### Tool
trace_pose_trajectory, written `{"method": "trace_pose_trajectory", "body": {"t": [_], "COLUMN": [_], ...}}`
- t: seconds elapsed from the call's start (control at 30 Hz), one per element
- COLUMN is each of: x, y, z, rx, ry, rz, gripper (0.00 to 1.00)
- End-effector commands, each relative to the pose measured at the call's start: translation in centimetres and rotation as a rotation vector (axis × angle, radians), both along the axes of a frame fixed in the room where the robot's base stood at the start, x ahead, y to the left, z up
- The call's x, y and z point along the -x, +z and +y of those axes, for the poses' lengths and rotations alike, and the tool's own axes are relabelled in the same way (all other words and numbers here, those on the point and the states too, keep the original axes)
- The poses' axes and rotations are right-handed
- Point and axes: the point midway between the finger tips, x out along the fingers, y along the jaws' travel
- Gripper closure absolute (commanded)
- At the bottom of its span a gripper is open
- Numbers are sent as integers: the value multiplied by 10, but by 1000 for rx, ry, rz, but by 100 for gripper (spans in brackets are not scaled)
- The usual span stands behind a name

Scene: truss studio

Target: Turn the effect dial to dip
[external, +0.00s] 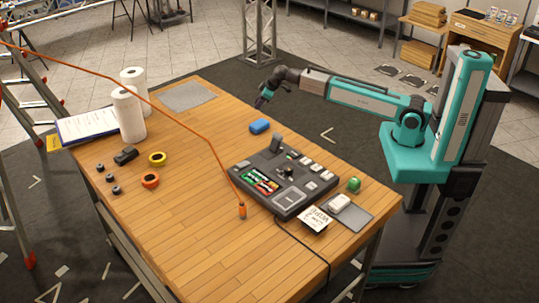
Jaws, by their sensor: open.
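A dark grey control console (253,169) sits on the wooden table, with lit red, green and white buttons, pale keys and a raised grey part at its far edge. The effect dial and its markings are too small to make out in this view. My gripper (260,101) is at the end of my outstretched arm, above the table's far edge. It is open and empty, well apart from the console and to its upper left in the picture.
A green item (354,184) stands right.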

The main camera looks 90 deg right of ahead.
Motion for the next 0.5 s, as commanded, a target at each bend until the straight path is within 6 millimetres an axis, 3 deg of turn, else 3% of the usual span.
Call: {"method": "trace_pose_trajectory", "body": {"t": [0.03,0.2,0.5], "x": [-12,-48,-88], "y": [28,106,211], "z": [-3,4,27], "rx": [6,18,49], "ry": [19,118,256], "rz": [-41,-180,-359], "gripper": [54,54,54]}}
